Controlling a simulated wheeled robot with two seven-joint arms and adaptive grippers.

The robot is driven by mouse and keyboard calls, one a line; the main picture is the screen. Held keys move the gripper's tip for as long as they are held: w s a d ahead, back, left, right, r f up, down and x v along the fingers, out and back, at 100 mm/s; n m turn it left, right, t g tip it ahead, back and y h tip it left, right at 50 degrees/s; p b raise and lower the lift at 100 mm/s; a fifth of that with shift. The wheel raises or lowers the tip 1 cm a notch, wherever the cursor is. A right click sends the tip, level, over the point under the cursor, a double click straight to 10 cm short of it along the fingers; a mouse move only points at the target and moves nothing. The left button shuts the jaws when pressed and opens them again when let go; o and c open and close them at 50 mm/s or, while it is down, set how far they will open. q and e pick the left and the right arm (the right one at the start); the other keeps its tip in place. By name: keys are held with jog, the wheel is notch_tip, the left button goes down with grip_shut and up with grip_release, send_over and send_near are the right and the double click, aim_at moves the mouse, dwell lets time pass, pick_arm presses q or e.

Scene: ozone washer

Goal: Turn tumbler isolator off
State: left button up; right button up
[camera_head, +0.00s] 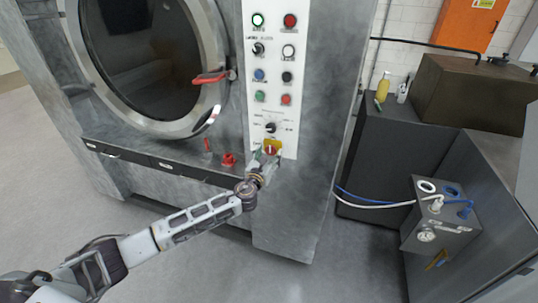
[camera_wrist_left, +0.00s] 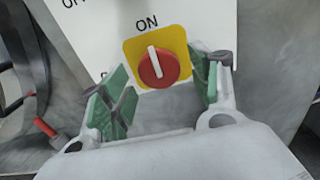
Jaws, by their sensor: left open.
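The tumbler isolator (camera_wrist_left: 158,67) is a red round knob with a white bar on a yellow square plate. In the left wrist view the bar points up toward the ON label (camera_wrist_left: 147,24). In the head view the isolator (camera_head: 272,147) is at the bottom of the white control panel, partly covered by my gripper. My left gripper (camera_wrist_left: 160,95) is open, its green-padded fingers on either side of the knob in the picture, with a gap around it. I cannot tell how far the fingertips are from the plate. My right gripper is not in view.
The white panel (camera_head: 275,105) carries several buttons and switches above the isolator. The washer's round door (camera_head: 150,50) with a red handle (camera_head: 210,78) is at the left. Red valve handles (camera_head: 229,159) stick out left of my gripper. Dark cabinets (camera_head: 385,140) stand at the right.

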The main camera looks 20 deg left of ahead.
pick_arm(q)
jog(key=shift+w, duration=0.2)
jog(key=c, duration=0.9)
jog(key=shift+c, duration=0.4)
